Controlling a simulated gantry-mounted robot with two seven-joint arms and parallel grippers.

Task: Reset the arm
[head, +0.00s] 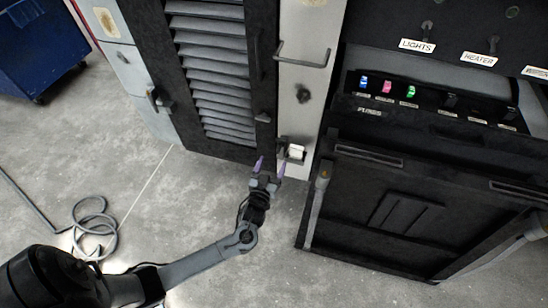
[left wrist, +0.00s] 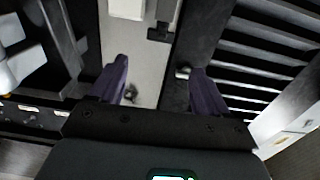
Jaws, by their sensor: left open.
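My left arm comes in from the lower left in the head view. Its gripper (head: 270,168) has purple fingertips and is open in front of the lower part of a narrow light panel. A small white block on a dark mount (head: 295,152) sits on that panel just right of the fingertips. In the left wrist view the two purple fingers (left wrist: 164,88) stand wide apart with nothing between them. The light panel shows beyond them. I cannot tell whether the gripper touches anything. My right gripper is not in view.
A dark louvered door (head: 213,75) stands left of the panel, with a handle (head: 303,54) on the panel. A dark console with coloured switches (head: 388,88) and an open dark flap (head: 400,215) stand right. A coiled hose (head: 95,222) lies on the floor; a blue bin (head: 38,50) stands upper left.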

